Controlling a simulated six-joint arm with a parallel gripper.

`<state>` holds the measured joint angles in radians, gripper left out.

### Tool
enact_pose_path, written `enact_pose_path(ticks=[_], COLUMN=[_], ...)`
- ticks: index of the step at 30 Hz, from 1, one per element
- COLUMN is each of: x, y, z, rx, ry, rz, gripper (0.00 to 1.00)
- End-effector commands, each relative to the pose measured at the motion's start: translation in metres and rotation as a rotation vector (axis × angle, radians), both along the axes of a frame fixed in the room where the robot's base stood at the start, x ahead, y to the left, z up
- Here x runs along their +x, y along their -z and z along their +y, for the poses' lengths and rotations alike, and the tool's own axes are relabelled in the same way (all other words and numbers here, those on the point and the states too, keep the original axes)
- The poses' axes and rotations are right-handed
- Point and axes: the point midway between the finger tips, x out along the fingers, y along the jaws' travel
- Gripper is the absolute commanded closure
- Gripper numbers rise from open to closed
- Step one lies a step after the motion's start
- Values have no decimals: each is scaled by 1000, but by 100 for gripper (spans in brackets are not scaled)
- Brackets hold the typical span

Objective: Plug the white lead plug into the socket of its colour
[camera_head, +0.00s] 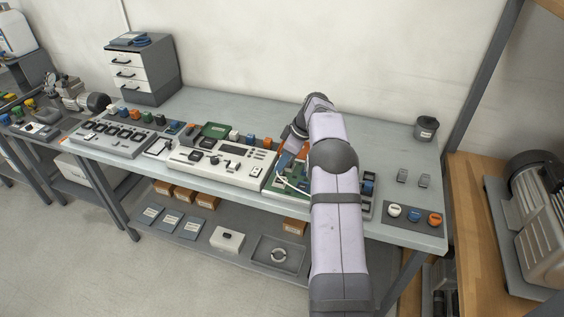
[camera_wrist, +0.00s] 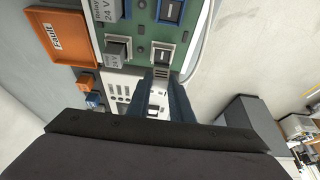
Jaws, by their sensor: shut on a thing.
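In the wrist view my gripper (camera_wrist: 164,88) points at a green circuit board (camera_wrist: 142,32), its two dark blue fingers close together. It is shut on the white lead plug, which is mostly hidden between the fingers. A white lead (camera_wrist: 198,58) curves up from beside the right finger. A white-framed socket (camera_wrist: 161,56) with a dark centre lies just beyond the fingertips. A blue-framed socket (camera_wrist: 171,10) is farther up. I cannot tell whether the plug touches the white socket.
An orange tray marked FAULT (camera_wrist: 68,38) lies beside the board, with a grey block (camera_wrist: 117,50) near the white socket. In the head view a white control unit (camera_head: 220,164) stands left of the board. A dark plate with round caps (camera_head: 414,217) lies to the right.

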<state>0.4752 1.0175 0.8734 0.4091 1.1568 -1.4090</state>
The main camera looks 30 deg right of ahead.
Motion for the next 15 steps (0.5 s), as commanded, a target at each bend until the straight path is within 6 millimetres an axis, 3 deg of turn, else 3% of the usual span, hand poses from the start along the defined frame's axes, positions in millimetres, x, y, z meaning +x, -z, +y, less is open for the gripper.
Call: enact_pose_path(ticks=[15], x=[0], y=[22], z=[0], rx=[1], ry=[0], rz=[1], gripper=[100])
